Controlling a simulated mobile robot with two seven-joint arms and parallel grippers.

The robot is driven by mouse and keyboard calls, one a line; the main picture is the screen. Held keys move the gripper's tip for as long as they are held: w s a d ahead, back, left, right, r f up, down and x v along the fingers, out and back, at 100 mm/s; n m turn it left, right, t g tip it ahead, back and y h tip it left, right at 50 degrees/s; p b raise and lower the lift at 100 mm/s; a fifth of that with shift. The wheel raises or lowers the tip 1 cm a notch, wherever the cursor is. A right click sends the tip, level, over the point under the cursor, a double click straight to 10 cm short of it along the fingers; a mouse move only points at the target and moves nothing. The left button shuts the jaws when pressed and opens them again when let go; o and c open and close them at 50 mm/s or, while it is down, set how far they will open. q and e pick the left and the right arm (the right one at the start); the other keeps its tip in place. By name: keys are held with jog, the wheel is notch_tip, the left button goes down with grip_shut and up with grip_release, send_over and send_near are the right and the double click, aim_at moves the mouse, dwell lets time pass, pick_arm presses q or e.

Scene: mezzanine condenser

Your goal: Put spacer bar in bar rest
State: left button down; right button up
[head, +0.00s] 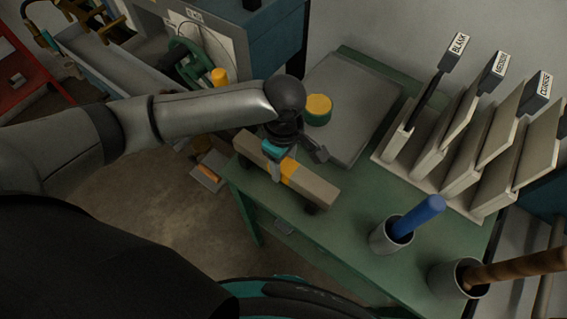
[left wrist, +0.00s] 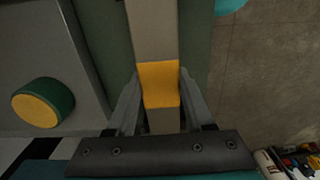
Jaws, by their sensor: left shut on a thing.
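The spacer bar (head: 316,186) is a long grey-beige beam with a yellow band around its middle. It lies along the front edge of the green table in the head view. My left gripper (head: 281,164) is shut on it near the yellow band. In the left wrist view the bar (left wrist: 152,30) runs between the two fingers, which stand on both sides of the band. A small dark piece (head: 311,208) shows under the bar's right end; I cannot tell whether it belongs to the bar rest or whether the bar touches it. My right gripper is not in view.
A grey plate (head: 350,88) with a green-and-yellow round piece (head: 318,108) lies behind the bar. A labelled rack (head: 437,180) stands at the right. Two cups, one with a blue-handled tool (head: 419,215), stand at the front right. The green tabletop (head: 352,213) between is clear.

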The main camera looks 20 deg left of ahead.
aim_at(284, 164)
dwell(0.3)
pick_arm(q)
jog(key=shift+c, duration=1.4)
grip_release()
jog(key=shift+f, duration=0.15)
notch_tip(284, 164, up, 12)
jog(key=p, duration=0.3)
